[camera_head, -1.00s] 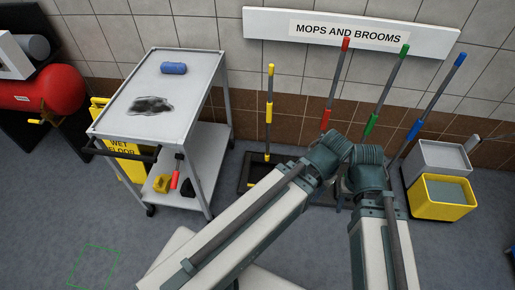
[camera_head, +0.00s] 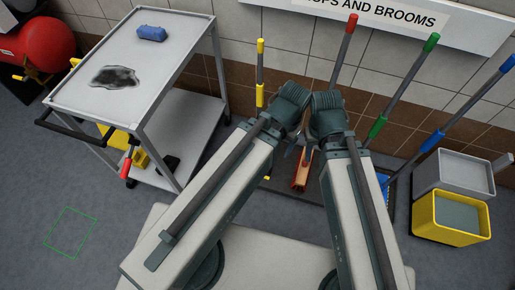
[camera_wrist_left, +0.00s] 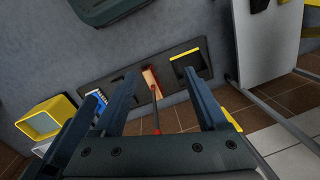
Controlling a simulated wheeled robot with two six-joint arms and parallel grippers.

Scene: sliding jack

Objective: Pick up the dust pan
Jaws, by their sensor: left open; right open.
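The dust pan with a yellow-edged black pan (camera_wrist_left: 188,66) stands on a dark floor tray in the left wrist view. In the head view its upright yellow handle (camera_head: 260,70) shows left of the red one, and its pan is hidden behind my left arm. My left gripper (camera_wrist_left: 143,87) is open and empty; its fingers point toward the tray, with the dust pan near its right finger but apart. In the head view the left gripper is hidden behind its wrist. My right gripper (camera_head: 304,150) is mostly hidden below its wrist, near the red broom, with nothing visible in it.
A red-handled broom (camera_head: 344,50), a green-handled tool (camera_head: 403,85) and a blue-handled tool (camera_head: 460,118) stand to the right. A grey cart (camera_head: 180,85) stands left, a yellow bucket (camera_head: 448,217) right. The tiled wall is close behind. Floor at lower left is clear.

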